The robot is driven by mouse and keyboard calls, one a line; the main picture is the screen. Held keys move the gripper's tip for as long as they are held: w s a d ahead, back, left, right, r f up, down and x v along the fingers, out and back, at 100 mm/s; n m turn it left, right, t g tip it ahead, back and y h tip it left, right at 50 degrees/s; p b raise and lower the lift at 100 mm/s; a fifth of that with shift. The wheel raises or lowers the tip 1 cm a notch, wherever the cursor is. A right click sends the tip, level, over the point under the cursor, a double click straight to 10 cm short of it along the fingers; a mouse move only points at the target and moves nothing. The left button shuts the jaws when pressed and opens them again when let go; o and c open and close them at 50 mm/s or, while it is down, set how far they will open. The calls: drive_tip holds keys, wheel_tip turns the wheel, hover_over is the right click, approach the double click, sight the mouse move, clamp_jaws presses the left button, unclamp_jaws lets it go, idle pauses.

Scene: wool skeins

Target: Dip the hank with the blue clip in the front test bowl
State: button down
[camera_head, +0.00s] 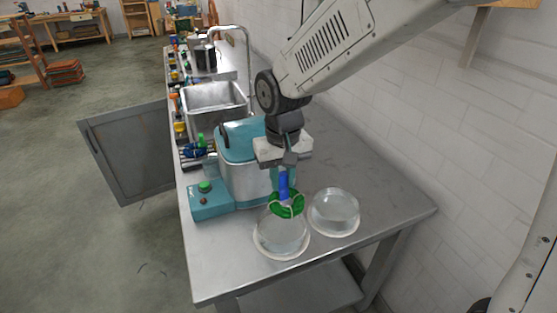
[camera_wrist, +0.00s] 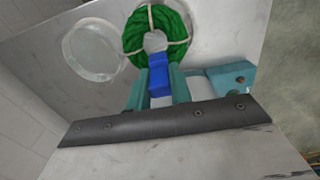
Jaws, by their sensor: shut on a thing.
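My gripper (camera_head: 284,179) is shut on the blue clip (camera_head: 284,187) of a green hank (camera_head: 287,207) tied with pale bands. The hank hangs below the fingers over the back part of the nearer clear bowl (camera_head: 281,244). I cannot tell whether it touches the liquid. A second clear bowl (camera_head: 334,213) stands just right of and behind it, apart from the hank. In the wrist view, the green ring of the hank (camera_wrist: 135,43) and the blue clip (camera_wrist: 160,77) show beyond my fingers (camera_wrist: 160,90); the second bowl (camera_wrist: 92,49) is left of it. The nearer bowl is mostly hidden there.
A teal and steel machine (camera_head: 240,180) with a green-knobbed control box (camera_head: 210,203) stands left of the bowls. Behind it are a sink (camera_head: 214,103) with a tall faucet and a row of small coloured items. The metal bench (camera_head: 385,213) is clear right of the bowls.

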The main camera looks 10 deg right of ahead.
drive_tip(key=shift+w+f, duration=0.25)
drive_tip(key=shift+w, duration=0.05)
drive_tip(key=shift+f, duration=4.85)
drive_tip(key=shift+s+a+f, duration=0.1)
drive_tip(key=shift+a, duration=0.1)
drive_tip(key=shift+s+a+f, duration=0.15)
drive_tip(key=shift+a+f, duration=0.2)
drive_tip(key=shift+a, duration=0.2)
drive_tip(key=shift+d, duration=0.1)
drive_tip(key=shift+w+d+r, duration=0.2)
drive_tip(key=shift+d+r, duration=0.25)
drive_tip(key=shift+d, duration=0.15)
drive_tip(key=shift+a+f, duration=0.1)
drive_tip(key=shift+a, duration=0.05)
drive_tip(key=shift+s+a+f, duration=0.2)
drive_tip(key=shift+a+f, duration=0.15)
drive_tip(key=shift+a, duration=0.2)
